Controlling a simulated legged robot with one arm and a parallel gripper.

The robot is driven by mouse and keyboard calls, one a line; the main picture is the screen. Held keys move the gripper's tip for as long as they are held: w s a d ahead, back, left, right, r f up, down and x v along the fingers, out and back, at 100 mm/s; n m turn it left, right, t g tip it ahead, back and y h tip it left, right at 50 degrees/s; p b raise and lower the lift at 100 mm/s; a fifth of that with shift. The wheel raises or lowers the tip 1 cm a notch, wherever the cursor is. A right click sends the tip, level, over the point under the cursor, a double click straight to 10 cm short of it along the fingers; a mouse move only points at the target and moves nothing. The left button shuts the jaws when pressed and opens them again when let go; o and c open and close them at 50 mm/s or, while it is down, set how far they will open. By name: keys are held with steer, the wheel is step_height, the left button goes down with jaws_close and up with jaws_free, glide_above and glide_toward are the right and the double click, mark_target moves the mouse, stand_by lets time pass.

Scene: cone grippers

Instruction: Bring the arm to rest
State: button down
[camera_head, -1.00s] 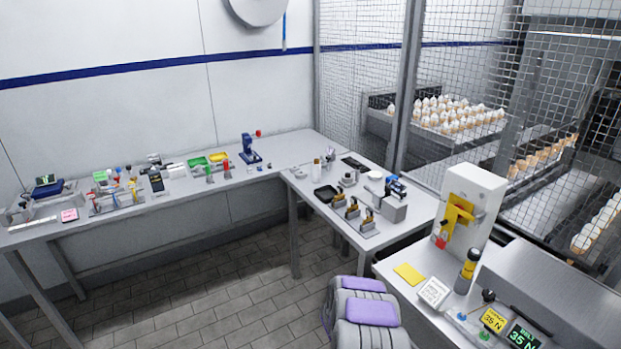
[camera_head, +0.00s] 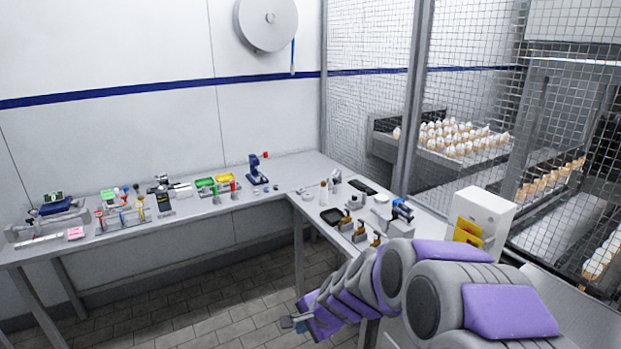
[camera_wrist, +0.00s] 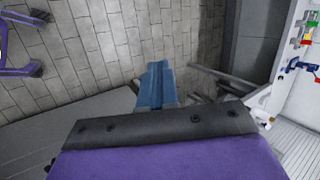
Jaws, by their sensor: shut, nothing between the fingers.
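My arm, grey with purple panels, comes in from the lower right in the head view and reaches left and down over the edge of the benches. My gripper (camera_head: 290,323) is at its end, low in the picture, in front of the tiled floor. In the wrist view the two blue-grey fingers (camera_wrist: 157,84) lie together with nothing between them. They point out over the floor, clear of any object.
The left bench (camera_head: 150,226) holds several small tools and trays. The middle bench (camera_head: 318,218) is close to my arm. A white box-shaped device (camera_head: 485,214) stands behind my arm. A mesh fence (camera_head: 370,120) closes the right side. Tiled floor (camera_head: 215,300) is open at left.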

steer(key=s+d+r+n+g+h, duration=0.1)
steer(key=s+d, duration=0.4)
steer(key=s, duration=0.7)
steer(key=s+d+r+n+g+h, duration=0.2)
steer(key=s+d+r+n+g, duration=0.1)
steer(key=s, duration=0.9)
steer(key=s+d+r+n+g+h, duration=0.2)
steer(key=s+d+r+n, duration=0.2)
steer(key=s, duration=0.8)
steer(key=d+n, duration=0.2)
steer(key=d, duration=0.1)
steer(key=shift+s+d+r+n, duration=0.15)
steer(key=shift+d+r+n, duration=0.1)
steer(key=shift+d+n, duration=0.1)
steer(key=shift+a, duration=0.15)
